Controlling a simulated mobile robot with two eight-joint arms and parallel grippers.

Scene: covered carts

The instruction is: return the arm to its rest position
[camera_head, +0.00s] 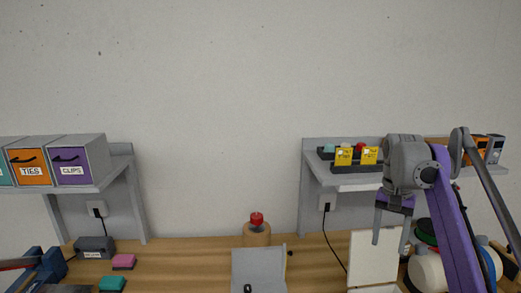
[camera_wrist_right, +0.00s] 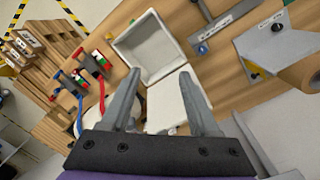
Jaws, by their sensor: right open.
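My right gripper (camera_head: 391,220) is raised over the right side of the workbench, in front of the right shelf. Its two grey fingers point down, apart and with nothing between them. In the right wrist view the open gripper (camera_wrist_right: 165,110) shows both fingers spread above an open white box (camera_wrist_right: 150,45) on the bench. The box's white lid also shows in the head view (camera_head: 374,257), behind and below the fingers. My purple and grey right arm covers part of the right shelf and the things below it. My left gripper is not in view.
The right shelf (camera_head: 350,182) holds small yellow-labelled bins (camera_head: 343,155). The left shelf (camera_head: 90,184) holds labelled drawers (camera_head: 75,165). On the wooden bench (camera_head: 190,255) stand a red-topped item (camera_head: 257,220), a grey panel (camera_head: 259,268) and spools (camera_head: 428,270). The wall space between the shelves is clear.

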